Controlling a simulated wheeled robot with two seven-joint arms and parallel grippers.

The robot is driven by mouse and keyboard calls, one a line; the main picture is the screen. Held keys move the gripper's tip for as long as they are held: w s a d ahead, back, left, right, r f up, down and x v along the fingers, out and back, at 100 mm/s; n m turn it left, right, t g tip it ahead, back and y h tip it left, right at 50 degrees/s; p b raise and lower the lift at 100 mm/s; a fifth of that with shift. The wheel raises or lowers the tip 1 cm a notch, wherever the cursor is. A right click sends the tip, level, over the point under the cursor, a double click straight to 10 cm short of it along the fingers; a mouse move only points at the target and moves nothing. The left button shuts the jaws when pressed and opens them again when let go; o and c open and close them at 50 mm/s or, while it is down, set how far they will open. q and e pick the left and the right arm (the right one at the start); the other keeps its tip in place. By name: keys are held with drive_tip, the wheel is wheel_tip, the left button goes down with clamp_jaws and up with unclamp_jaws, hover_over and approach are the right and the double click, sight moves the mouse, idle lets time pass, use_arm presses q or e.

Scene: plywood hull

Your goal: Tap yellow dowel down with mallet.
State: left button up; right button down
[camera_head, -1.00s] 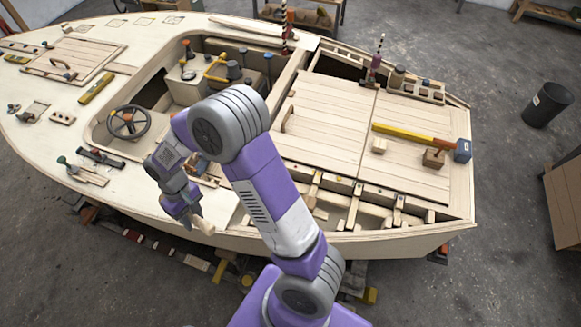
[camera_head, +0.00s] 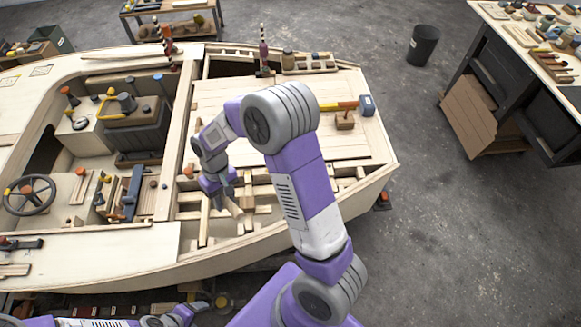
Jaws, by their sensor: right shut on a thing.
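A mallet lies on the plank deck, its blue head (camera_head: 367,105) to the right and its yellow and red handle running left until my right arm hides it. My right gripper (camera_head: 228,202) points down over the open slatted framing at the deck's near edge. It is shut on a pale wooden piece (camera_head: 235,209) that sticks out below the fingers. I cannot make out a yellow dowel for certain. Parts of my left arm show at the bottom left edge, but its fingers cannot be made out clearly.
A wooden block (camera_head: 345,121) sits beside the mallet. A steering wheel (camera_head: 30,195) and dark seat (camera_head: 137,130) are in the cockpit at left. A black bin (camera_head: 423,45) and a workbench (camera_head: 515,75) stand on the floor at right.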

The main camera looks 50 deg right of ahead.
use_arm(q)
drive_tip(key=o, duration=0.6)
drive_tip(key=shift+d+f+b, duration=0.25)
drive_tip(key=shift+f+b, duration=0.05)
drive_tip(key=shift+f, duration=0.05)
drive_tip(key=shift+c, duration=0.2)
use_arm(e)
drive_tip(key=d+f+m+t+y, duration=0.15)
drive_tip(key=d+m, duration=0.25)
drive_tip(key=d, duration=0.5)
drive_tip(key=d+f+m, duration=0.3)
drive_tip(key=d+m, duration=0.1)
drive_tip(key=d, duration=0.5)
use_arm(q)
wheel_tip(320, 180, down, 4)
drive_tip(key=b, duration=0.4)
drive_tip(key=shift+w, duration=0.1)
use_arm(e)
drive_tip(key=f, duration=0.4)
drive_tip(key=shift+w+a+f, duration=0.2)
drive_tip(key=shift+w+f, duration=0.2)
drive_tip(key=shift+s, duration=0.1)
